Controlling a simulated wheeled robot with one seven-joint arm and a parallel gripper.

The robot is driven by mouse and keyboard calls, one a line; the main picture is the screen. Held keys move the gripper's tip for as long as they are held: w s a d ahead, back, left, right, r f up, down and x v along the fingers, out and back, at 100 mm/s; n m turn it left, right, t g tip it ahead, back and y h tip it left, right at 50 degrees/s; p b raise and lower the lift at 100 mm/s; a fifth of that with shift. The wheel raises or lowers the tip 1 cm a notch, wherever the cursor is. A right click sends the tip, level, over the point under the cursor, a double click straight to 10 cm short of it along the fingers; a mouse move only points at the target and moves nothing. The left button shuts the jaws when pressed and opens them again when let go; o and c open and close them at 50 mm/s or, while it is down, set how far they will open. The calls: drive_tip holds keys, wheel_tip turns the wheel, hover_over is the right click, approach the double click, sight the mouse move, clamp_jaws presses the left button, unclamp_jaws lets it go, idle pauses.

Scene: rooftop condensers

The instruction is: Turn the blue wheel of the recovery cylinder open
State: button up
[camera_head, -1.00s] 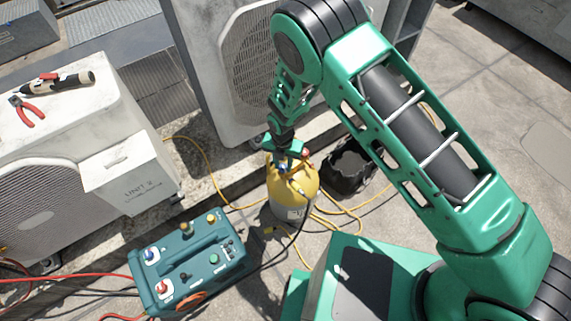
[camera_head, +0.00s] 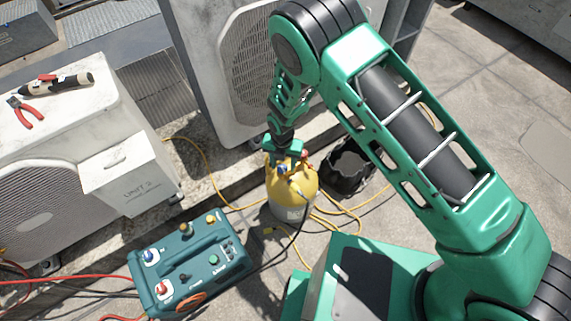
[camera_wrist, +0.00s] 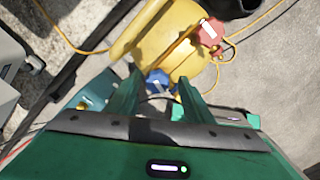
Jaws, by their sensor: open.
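The recovery cylinder (camera_head: 291,190) is a yellow and grey tank standing on the roof floor in the head view. Its yellow top (camera_wrist: 165,35) fills the upper middle of the wrist view. The blue wheel (camera_wrist: 158,82) shows between my fingers, past their tips; a small blue part of it shows in the head view (camera_head: 283,169). A red wheel (camera_wrist: 210,32) sits on the same top, up and to the right. My gripper (camera_wrist: 160,85) is open, its two green fingers on either side of the blue wheel. I cannot tell whether they touch it.
A teal recovery machine (camera_head: 192,262) with hoses stands left of the cylinder. A black bucket (camera_head: 352,168) is close on its right. Yellow hoses (camera_head: 335,222) loop around its base. Condenser units stand behind and at left; open floor lies at right.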

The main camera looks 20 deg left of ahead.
sight(284, 166)
drive_tip(key=shift+r, duration=0.1)
wheel_tip(284, 166, up, 11)
drive_tip(key=shift+f, duration=0.2)
drive_tip(key=shift+w, duration=0.15)
idle(0.3)
